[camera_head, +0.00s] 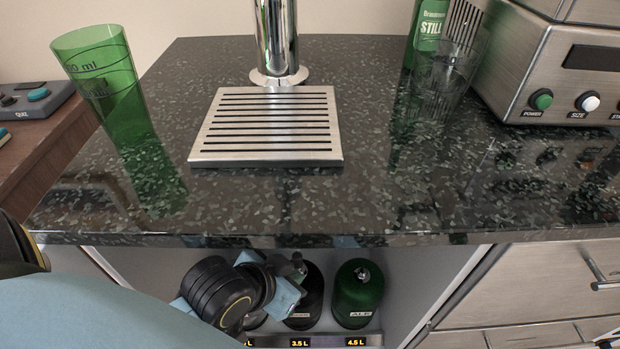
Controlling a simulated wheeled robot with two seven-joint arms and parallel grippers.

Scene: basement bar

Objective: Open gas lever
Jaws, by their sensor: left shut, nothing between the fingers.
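My left gripper (291,270) reaches into the open cabinet under the counter, its black and light blue wrist toward me. Its fingers look shut and empty, near the top of a dark keg (307,313). A green keg (358,297) labelled ALE stands to the right, apart from the fingers, with a metal fitting on top. Another container behind my wrist is mostly hidden. I cannot pick out a gas lever; my wrist and the counter edge cover much of that space. My right gripper is not in view.
The dark speckled counter (280,205) overhangs the cabinet. Displays (300,342) line the shelf front. Steel drawers (545,285) are right.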

